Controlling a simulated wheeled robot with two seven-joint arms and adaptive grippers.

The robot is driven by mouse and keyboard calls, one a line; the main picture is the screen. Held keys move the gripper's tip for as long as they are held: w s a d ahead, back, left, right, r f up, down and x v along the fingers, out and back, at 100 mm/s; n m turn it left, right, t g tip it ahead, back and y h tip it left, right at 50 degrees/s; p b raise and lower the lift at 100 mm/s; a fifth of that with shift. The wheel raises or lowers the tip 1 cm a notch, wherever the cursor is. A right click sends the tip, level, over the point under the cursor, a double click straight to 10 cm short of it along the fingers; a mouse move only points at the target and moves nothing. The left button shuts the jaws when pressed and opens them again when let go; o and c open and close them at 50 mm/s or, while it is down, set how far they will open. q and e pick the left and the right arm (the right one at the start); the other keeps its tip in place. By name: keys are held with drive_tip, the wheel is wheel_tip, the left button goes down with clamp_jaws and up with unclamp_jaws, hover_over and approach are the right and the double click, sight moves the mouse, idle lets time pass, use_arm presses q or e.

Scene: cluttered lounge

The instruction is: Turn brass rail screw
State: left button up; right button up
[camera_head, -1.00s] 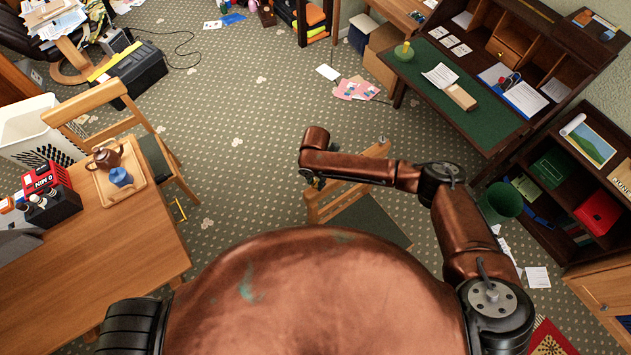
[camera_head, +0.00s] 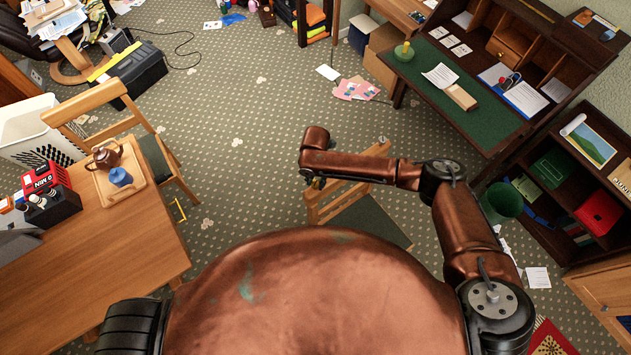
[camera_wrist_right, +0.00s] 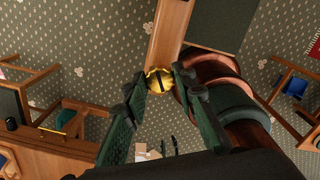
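The brass rail screw (camera_wrist_right: 159,81) shows in the right wrist view as a round gold head with a dark slot, at the end of a wooden chair rail (camera_wrist_right: 168,35). My right gripper (camera_wrist_right: 160,76) has one dark green finger on each side of the screw head. The fingers are spread and the tips are close to the head; contact is unclear. In the head view my right gripper (camera_head: 315,183) is small and mostly hidden under my copper wrist, beside the wooden chair (camera_head: 330,201) with a dark seat. My left gripper is out of view.
A wooden table (camera_head: 105,250) with a tray, teapot and blue cup stands at left, another chair (camera_head: 135,130) beside it. A desk with a green top (camera_head: 440,105) and a dark bookshelf (camera_head: 545,190) are at right. The patterned carpet (camera_head: 260,110) ahead is mostly clear.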

sight(316, 184)
drive_tip(key=o, duration=0.4)
wheel_tip(316, 184, up, 12)
idle(0.6)
